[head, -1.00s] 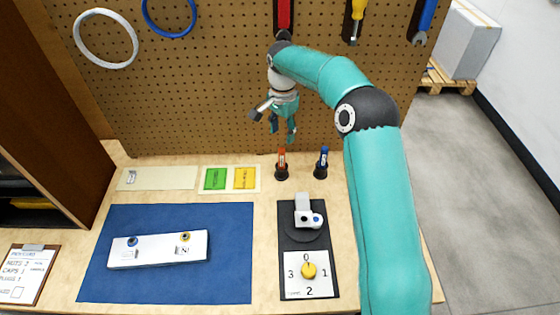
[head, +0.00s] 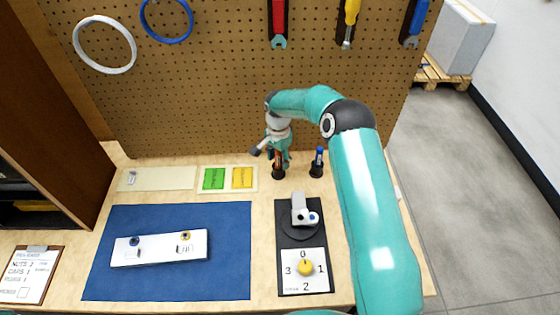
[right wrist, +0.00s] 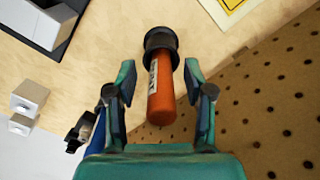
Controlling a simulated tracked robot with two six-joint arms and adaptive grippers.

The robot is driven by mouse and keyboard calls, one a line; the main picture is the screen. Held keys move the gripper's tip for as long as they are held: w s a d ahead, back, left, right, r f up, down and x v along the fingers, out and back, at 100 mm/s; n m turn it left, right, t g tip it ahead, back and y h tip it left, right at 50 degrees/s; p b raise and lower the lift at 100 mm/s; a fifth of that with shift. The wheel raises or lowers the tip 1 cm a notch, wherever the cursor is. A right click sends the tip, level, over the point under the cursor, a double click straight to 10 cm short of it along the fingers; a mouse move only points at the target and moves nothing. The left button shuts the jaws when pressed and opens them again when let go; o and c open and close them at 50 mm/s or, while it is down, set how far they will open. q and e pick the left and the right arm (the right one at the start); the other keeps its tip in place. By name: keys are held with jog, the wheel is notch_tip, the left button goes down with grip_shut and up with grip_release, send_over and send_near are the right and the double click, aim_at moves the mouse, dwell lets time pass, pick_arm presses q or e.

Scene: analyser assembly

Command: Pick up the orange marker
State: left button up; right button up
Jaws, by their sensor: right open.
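The orange marker (right wrist: 160,100) stands upright in a round black holder (right wrist: 160,40). In the head view the marker (head: 279,158) is partly covered by my right gripper (head: 279,160), and its holder (head: 278,173) shows below. My right gripper (right wrist: 157,82) is open, with one finger on each side of the marker. I see a gap between the marker and both fingers. My left gripper is not in view.
A blue marker (head: 319,155) stands in its own black holder (head: 316,170) just right of the orange one. The pegboard (head: 200,100) rises close behind. A black fixture with a dial (head: 305,267) lies in front. A blue mat (head: 220,280) lies to the left.

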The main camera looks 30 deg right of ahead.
grip_shut()
dwell(0.3)
